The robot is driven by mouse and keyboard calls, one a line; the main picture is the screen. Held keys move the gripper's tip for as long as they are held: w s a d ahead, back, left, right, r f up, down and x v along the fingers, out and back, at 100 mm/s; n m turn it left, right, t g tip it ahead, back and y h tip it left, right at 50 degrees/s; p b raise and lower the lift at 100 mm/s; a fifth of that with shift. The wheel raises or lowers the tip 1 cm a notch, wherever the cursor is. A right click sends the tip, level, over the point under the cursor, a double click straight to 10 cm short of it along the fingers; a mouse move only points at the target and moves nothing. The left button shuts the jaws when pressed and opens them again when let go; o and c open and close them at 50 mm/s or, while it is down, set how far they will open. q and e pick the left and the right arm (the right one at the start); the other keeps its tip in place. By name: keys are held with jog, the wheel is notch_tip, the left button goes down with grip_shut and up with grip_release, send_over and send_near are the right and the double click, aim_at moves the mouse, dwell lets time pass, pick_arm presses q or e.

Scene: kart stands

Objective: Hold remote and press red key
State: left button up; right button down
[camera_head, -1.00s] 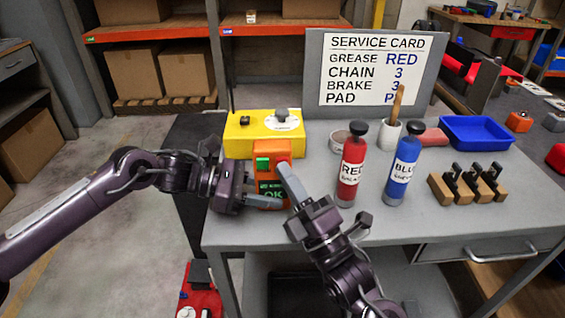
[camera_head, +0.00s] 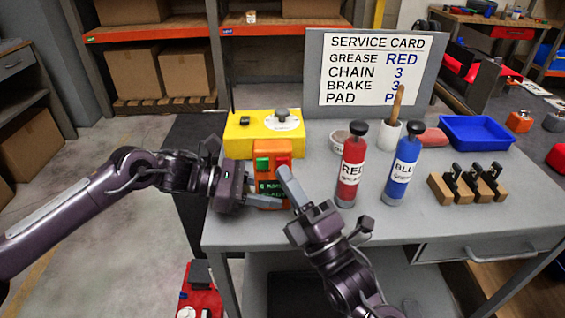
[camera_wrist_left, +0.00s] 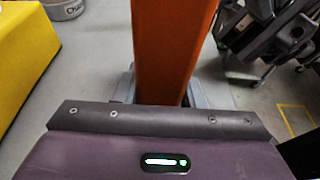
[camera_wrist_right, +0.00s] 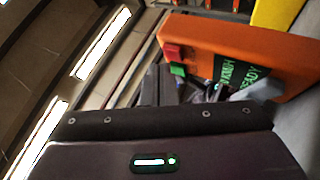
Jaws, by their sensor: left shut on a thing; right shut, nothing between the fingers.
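The orange remote (camera_head: 271,150) stands upright in front of the yellow box, with a green key (camera_head: 262,163), a red key (camera_head: 283,160) and a dark display with green text (camera_head: 270,187). My left gripper (camera_head: 264,201) is shut on its lower part. The remote's orange side (camera_wrist_left: 172,45) rises between the fingers in the left wrist view. My right gripper (camera_head: 284,171) is shut and empty, its tip just below the red key; the head view does not show whether they touch. In the right wrist view the red key (camera_wrist_right: 173,51) is uncovered and READY is legible on the display.
The yellow box (camera_head: 240,137) is behind the remote on the grey table (camera_head: 330,225). A red bottle (camera_head: 350,175) and a blue bottle (camera_head: 402,172) stand right of my right gripper. The service card (camera_head: 375,70) stands at the back. Clamps on blocks (camera_head: 467,187) sit at right.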

jog(key=shift+s, duration=0.25)
jog(key=s, duration=0.5)
dwell(0.4)
dwell(0.5)
pick_arm(q)
jog(key=o, duration=1)
